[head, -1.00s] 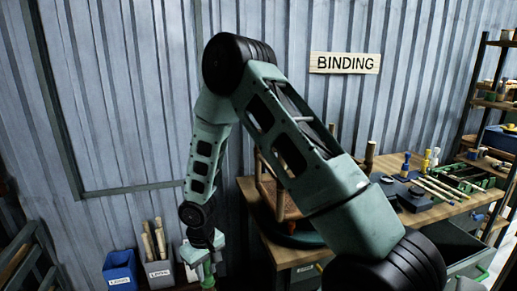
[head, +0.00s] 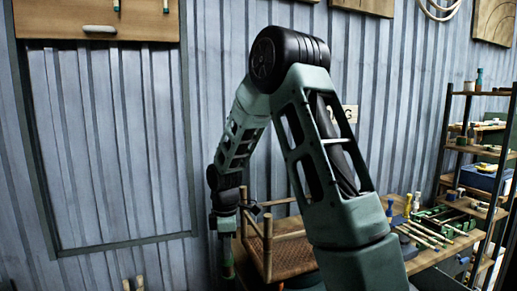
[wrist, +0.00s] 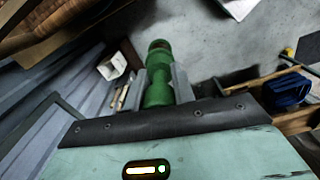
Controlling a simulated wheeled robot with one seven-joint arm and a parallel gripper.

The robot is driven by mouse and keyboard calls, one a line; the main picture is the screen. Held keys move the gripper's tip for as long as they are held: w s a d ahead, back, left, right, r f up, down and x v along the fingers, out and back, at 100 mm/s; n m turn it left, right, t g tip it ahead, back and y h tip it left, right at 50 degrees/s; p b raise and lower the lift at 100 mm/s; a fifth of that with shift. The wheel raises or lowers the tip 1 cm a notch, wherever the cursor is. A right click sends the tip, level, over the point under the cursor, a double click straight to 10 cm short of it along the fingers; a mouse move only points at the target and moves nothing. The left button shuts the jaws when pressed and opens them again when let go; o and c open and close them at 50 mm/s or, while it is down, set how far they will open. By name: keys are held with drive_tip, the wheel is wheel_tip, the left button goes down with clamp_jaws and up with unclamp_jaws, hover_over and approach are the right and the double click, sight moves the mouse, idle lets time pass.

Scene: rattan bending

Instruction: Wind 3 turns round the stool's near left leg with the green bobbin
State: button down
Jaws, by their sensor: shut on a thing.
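The stool (head: 268,246) is a brown wooden frame with a woven panel (head: 291,256), standing on the bench; my arm hides its right part. Its near left post (head: 267,250) is upright. My gripper (wrist: 160,88) is shut on the green bobbin (wrist: 157,62), which sticks out beyond the fingertips in the wrist view. In the head view the bobbin (head: 227,268) hangs below my gripper, just left of the stool and apart from the near left post. I cannot make out any strand on the post.
The bench (head: 437,254) holds several bobbins (head: 408,204) and pale sticks (head: 425,232) on the right. A shelf rack (head: 484,150) stands at the far right. The ribbed wall lies behind. In the wrist view brown wood (wrist: 55,25) is close at upper left, and a blue bin (wrist: 288,90) is at right.

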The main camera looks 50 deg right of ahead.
drive_tip(key=s+d+r+n+p, duration=0.2)
drive_tip(key=r+n+p, duration=0.15)
drive_tip(key=r, duration=0.55)
drive_tip(key=s+d+r+n+p, duration=0.25)
drive_tip(key=r+p, duration=0.25)
drive_tip(key=r, duration=0.3)
drive_tip(key=s+d+r+n+p, duration=0.1)
drive_tip(key=d+r+n+p, duration=0.1)
drive_tip(key=r+p, duration=0.5)
wheel_tip(320, 180, down, 14)
drive_tip(key=b, duration=1.4)
drive_tip(key=shift+s+d, duration=0.15)
drive_tip(key=shift+d, duration=0.05)
drive_tip(key=shift+s, duration=0.15)
